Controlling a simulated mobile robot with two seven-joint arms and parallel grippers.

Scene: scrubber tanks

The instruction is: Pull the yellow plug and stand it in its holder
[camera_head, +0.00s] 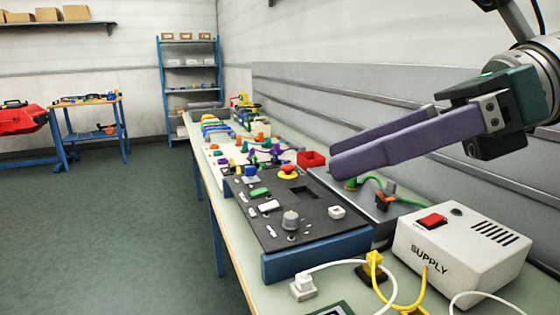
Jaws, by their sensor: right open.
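A yellow plug (374,258) stands upright in or on a small dark base (371,276) at the near part of the bench, left of the supply box. I cannot tell whether this base is its socket or its holder. A yellow cable (421,290) loops near the plug and in front of the box. My right gripper (345,158) reaches in from the upper right. Its two long purple fingers are apart and empty, above the bench and well above the plug. My left gripper is not in view.
The white supply box (462,248) with a red switch stands at the right. A white plug (303,285) with a white cable is at the front left. A dark control panel (285,210) with knobs lies behind. A grey wall (420,100) bounds the bench's right side.

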